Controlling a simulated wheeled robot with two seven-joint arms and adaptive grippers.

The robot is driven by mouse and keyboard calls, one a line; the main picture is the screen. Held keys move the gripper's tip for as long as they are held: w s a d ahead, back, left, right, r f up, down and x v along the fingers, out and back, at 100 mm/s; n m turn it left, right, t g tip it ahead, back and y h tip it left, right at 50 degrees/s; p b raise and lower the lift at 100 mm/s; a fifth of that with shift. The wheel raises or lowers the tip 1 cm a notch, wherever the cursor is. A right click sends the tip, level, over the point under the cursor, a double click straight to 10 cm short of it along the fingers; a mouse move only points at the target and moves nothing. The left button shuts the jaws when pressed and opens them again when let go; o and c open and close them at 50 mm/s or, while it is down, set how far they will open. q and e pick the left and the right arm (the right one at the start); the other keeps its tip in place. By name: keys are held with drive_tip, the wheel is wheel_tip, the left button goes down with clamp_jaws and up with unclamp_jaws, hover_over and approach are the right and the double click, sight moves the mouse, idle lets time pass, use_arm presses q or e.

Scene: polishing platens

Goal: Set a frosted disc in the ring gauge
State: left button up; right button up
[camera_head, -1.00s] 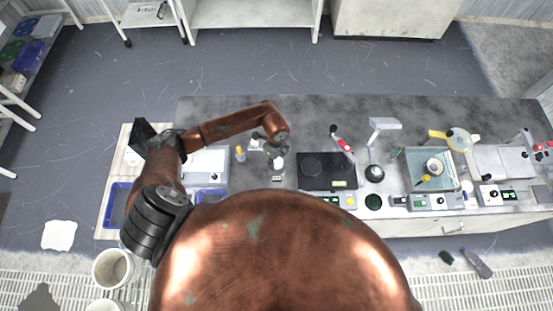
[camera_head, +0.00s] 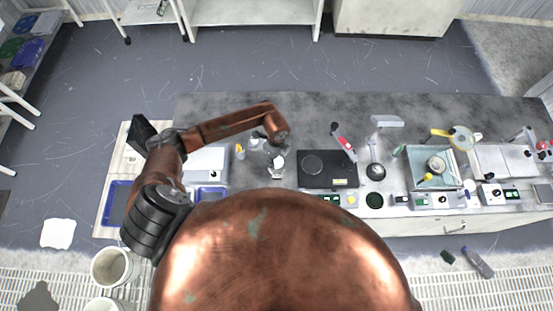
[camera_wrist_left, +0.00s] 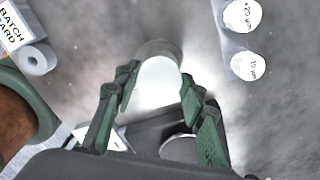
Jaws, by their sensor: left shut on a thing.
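In the left wrist view my left gripper (camera_wrist_left: 158,98), with green-padded fingers, is shut on a pale, round frosted disc (camera_wrist_left: 160,82). A grey rounded edge (camera_wrist_left: 157,48) shows along the disc's far side; I cannot tell whether it is the disc's side or the ring gauge. A dark part with a pale ring (camera_wrist_left: 178,145) shows low between the fingers, partly hidden. Two white discs marked +20 µm (camera_wrist_left: 242,15) and 10 µm (camera_wrist_left: 248,66) sit on a pale strip at right. In the head view my left gripper (camera_head: 274,150) is low over the bench, its fingers small. My right gripper is not in view.
The grey bench (camera_head: 330,112) is clear along its back. A black plate (camera_head: 325,180), a lamp (camera_head: 376,150) and a glass-walled box (camera_head: 432,185) stand right of the gripper. A white block (camera_head: 205,165) stands left. A batch card (camera_wrist_left: 18,28) and a grey roll (camera_wrist_left: 37,60) lie nearby.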

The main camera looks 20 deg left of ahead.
use_arm(q)
drive_tip(key=shift+f+b, duration=0.4)
drive_tip(key=shift+f, duration=0.95)
idle(1.4)
drive_tip(key=o, duration=1.3)
wheel_tip(320, 180, up, 12)
idle(0.7)
